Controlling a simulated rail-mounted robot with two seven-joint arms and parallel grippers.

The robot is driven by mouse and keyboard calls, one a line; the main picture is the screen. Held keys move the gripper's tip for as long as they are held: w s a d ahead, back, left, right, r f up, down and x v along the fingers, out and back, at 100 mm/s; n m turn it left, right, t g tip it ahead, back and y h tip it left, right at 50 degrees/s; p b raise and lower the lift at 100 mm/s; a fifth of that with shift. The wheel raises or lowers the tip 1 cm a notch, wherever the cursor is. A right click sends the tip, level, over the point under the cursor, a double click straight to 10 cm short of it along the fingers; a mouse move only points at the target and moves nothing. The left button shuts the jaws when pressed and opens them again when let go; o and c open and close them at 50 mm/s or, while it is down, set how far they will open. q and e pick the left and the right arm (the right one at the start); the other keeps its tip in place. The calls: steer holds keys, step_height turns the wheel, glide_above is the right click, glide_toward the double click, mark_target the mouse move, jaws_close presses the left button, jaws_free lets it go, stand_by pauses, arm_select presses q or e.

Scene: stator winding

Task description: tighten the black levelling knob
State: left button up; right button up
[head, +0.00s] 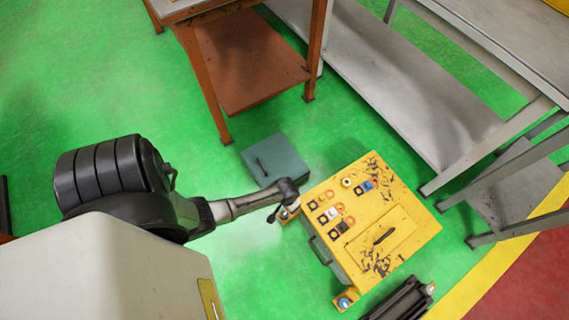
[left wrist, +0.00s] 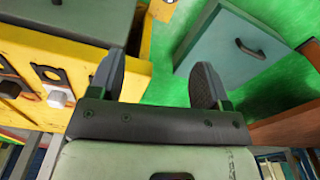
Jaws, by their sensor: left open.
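A yellow box (head: 372,220) with a worn top panel stands on the green floor; several small black, white and blue controls sit along its top. My left gripper (head: 282,206) is low beside the box's upper left corner, close to a small yellow bracket there. In the left wrist view my left gripper (left wrist: 156,82) is open, with nothing seen between its fingers. The yellow box (left wrist: 90,60) is on the left there, with its side close to the left finger. I cannot clearly make out the black levelling knob in either view. My right gripper is not in view.
A teal box (head: 277,158) stands just behind my left gripper; it shows right of the fingers in the left wrist view (left wrist: 228,50). An orange table (head: 245,60) and a grey bench (head: 415,85) stand beyond. A long dark object (head: 400,300) lies at the front right.

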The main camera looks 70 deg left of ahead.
arm_select(q)
steer(key=n+b, duration=0.1)
steer(key=b, duration=0.1)
glide_above(284, 214)
step_height(284, 214, down, 7)
steer(key=shift+n+g, duration=0.3)
step_height(284, 214, down, 12)
steer(key=b, duration=0.9)
steer(key=shift+d+f+b, duration=0.1)
steer(key=shift+f+b, duration=0.05)
steer(key=shift+b, duration=0.25)
steer(key=shift+f+b, duration=0.8)
steer(key=shift+f, duration=0.15)
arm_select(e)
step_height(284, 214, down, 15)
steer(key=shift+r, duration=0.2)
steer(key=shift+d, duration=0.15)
arm_select(q)
steer(key=shift+c, duration=0.2)
steer(key=c, duration=0.9)
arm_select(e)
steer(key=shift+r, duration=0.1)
